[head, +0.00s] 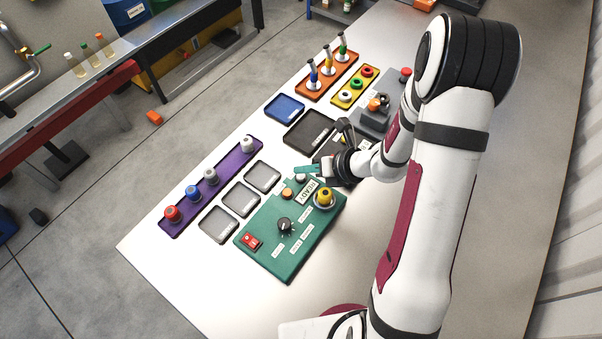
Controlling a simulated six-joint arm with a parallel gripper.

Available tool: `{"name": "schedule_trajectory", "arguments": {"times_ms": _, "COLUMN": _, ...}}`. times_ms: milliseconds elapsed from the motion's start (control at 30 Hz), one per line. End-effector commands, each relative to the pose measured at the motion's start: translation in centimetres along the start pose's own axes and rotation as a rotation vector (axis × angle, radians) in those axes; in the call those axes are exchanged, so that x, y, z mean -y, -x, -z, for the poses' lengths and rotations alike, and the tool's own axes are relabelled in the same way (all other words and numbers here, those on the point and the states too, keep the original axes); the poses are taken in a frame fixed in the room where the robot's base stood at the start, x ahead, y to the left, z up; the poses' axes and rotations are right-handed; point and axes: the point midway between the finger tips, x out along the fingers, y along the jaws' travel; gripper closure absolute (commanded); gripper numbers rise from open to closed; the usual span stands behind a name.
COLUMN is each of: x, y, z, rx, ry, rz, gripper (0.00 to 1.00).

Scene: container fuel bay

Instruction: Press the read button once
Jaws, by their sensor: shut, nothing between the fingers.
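The green instrument panel (275,262) lies on the white table. It carries a small display reading READY (307,191), an orange round button (287,193), a pale round button (300,179), a black knob (284,225) and a red switch (250,240). I cannot read which one is the read button. A yellow-capped piece (324,197) sits in a round seat on its right. My gripper (322,174) is shut and empty, at the panel's far edge, close to the pale button. Its fingertips are small here, and I cannot tell if they touch anything.
A purple rack (177,218) with several capped vials stands left, beside several grey trays (239,199). Behind are a dark tray (322,122), a blue tray (285,108), an orange rack (311,92) and a yellow button box (343,101). The table's near left is clear.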

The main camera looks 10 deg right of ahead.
Motion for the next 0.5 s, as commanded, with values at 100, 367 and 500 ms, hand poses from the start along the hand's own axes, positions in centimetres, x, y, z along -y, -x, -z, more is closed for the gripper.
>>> {"name": "schedule_trajectory", "arguments": {"times_ms": 100, "x": 0.00, "y": 0.00, "z": 0.00, "rx": 0.000, "ry": 0.000, "rz": 0.000, "gripper": 1.00}}
{"name": "schedule_trajectory", "arguments": {"times_ms": 367, "x": 0.12, "y": -0.18, "z": 0.15, "rx": -0.001, "ry": -0.001, "rz": 0.000, "gripper": 1.00}}
{"name": "schedule_trajectory", "arguments": {"times_ms": 500, "x": 0.38, "y": -0.54, "z": 0.40, "rx": 0.000, "ry": 0.000, "rz": 0.000, "gripper": 1.00}}
